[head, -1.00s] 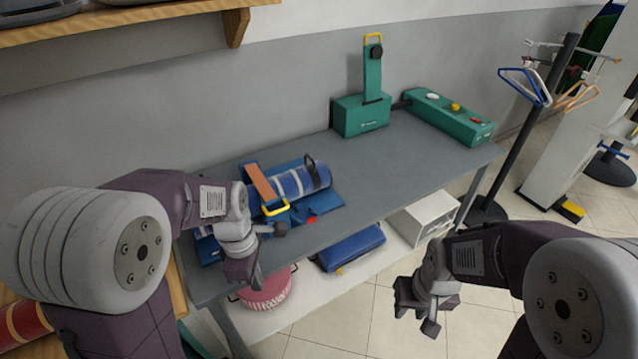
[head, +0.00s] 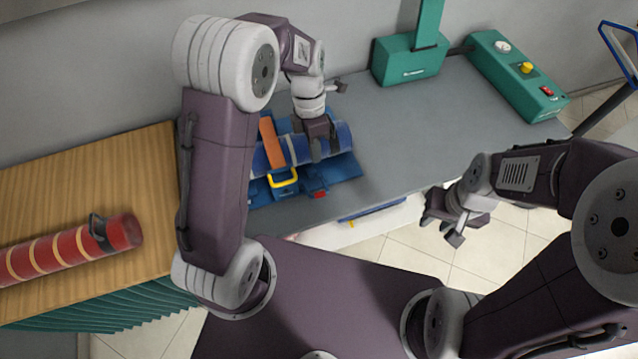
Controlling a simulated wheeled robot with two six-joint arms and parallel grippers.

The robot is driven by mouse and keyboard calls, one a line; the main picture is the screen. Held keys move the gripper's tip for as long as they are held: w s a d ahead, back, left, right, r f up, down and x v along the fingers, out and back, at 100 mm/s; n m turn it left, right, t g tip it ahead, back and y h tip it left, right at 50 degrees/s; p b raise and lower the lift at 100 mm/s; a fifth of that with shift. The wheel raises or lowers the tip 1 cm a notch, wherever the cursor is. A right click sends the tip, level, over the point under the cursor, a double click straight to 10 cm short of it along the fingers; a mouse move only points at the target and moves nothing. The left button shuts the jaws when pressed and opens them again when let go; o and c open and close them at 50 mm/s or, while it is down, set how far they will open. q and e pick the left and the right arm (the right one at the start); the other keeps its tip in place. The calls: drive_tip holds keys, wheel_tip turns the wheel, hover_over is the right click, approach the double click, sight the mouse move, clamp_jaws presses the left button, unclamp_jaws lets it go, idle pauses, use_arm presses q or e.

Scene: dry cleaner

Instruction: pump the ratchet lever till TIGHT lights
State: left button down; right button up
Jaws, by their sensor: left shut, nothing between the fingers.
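My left gripper (head: 318,155) is shut and empty, pointing down over the roll just right of the bar. It hides part of the roll; I cannot tell whether it touches. My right gripper (head: 445,226) is open and empty, in front of the bench. No lit TIGHT sign can be made out.
A green box (head: 408,62) with an upright green arm stands at the back of the grey bench (head: 400,140). A green unit (head: 515,80) with a dial, yellow knob and red switch lies right of it. A red roll (head: 70,252) lies on the wooden table (head: 90,185).

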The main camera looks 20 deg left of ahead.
sight(319, 193)
use_arm(q)
drive_tip(key=f, duration=0.4)
drive_tip(key=s+d+f, duration=0.1)
drive_tip(key=f, duration=0.4)
drive_tip(key=s+f, duration=0.1)
drive_tip(key=f, duration=0.3)
drive_tip(key=shift+s+d+f, duration=0.1)
drive_tip(key=shift+d+f, duration=0.05)
drive_tip(key=shift+f, duration=0.1)
